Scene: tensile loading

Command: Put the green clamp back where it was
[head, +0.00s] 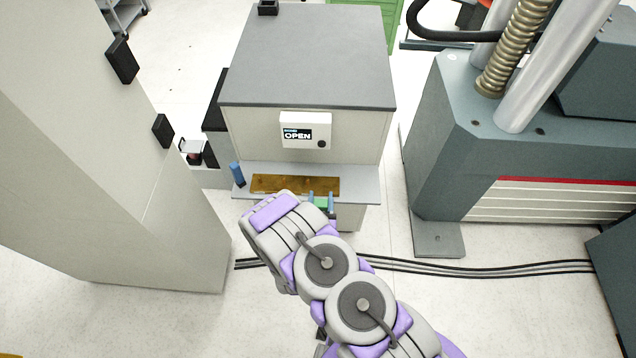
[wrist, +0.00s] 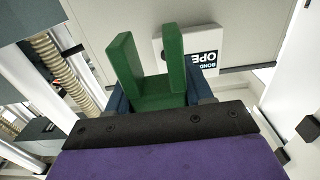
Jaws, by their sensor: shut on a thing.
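The green clamp shows in the wrist view (wrist: 160,92) as a U shape with two upright prongs. My gripper (head: 321,201) is shut on it, with a blue finger on each side of its base. In the head view only a small green part of the clamp (head: 320,204) shows, at the right front of the pale shelf (head: 358,180). My arm hides what is below it. I cannot tell whether the clamp touches the shelf.
A brown plate (head: 290,184) lies on the shelf, with a blue post (head: 237,174) at the shelf's left end. Behind it is a grey cabinet with a display (head: 306,130) reading OPEN. A large grey machine (head: 470,150) stands right. Black cables (head: 440,271) cross the floor.

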